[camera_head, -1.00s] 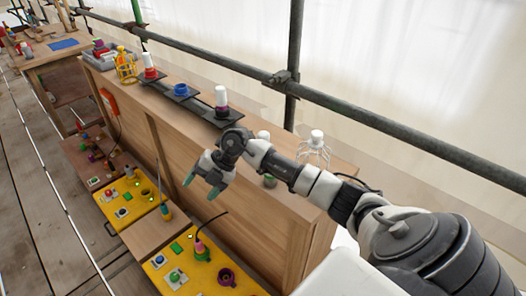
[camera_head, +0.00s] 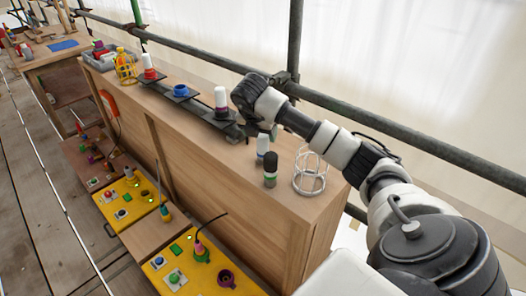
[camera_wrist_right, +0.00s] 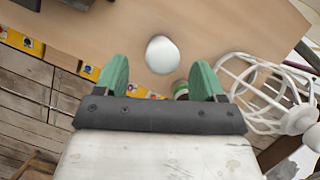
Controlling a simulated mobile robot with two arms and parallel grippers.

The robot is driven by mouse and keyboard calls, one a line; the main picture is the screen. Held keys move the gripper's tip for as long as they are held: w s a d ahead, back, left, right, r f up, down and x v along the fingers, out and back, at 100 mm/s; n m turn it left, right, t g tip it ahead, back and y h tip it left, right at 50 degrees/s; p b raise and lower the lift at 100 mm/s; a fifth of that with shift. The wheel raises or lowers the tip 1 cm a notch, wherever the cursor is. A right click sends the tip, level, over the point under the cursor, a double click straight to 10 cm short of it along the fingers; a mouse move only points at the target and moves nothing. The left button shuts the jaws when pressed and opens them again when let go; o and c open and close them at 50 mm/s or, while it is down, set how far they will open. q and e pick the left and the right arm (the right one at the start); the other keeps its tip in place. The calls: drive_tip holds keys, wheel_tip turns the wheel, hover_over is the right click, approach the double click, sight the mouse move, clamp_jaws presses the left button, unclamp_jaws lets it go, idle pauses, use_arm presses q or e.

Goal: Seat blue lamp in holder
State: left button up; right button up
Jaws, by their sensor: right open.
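The blue holder (camera_head: 180,90) is a blue ring on a black strip along the bench top, and no lamp stands in it. A white-topped lamp (camera_head: 263,143) stands upright on the bench at the right; its base colour is hard to tell. My right gripper (camera_head: 262,130) is just above this lamp, its fingers partly hidden by the wrist. In the right wrist view the open green fingers (camera_wrist_right: 159,80) point toward the lamp's white dome (camera_wrist_right: 162,55), which shows beyond and between the tips, apart from them. My left gripper is out of view.
A dark bottle-like item with a green band (camera_head: 270,172) stands close by the lamp, and a white wire cage (camera_head: 310,172) is to its right. White lamps stand in the red holder (camera_head: 150,74) and at the strip's right (camera_head: 220,98). A scaffold rail (camera_head: 400,148) runs behind.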

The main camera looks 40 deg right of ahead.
sight(263, 141)
drive_tip(key=x, duration=0.5)
drive_tip(key=shift+s+p, duration=0.2)
drive_tip(key=shift+p, duration=0.15)
drive_tip(key=c, duration=1)
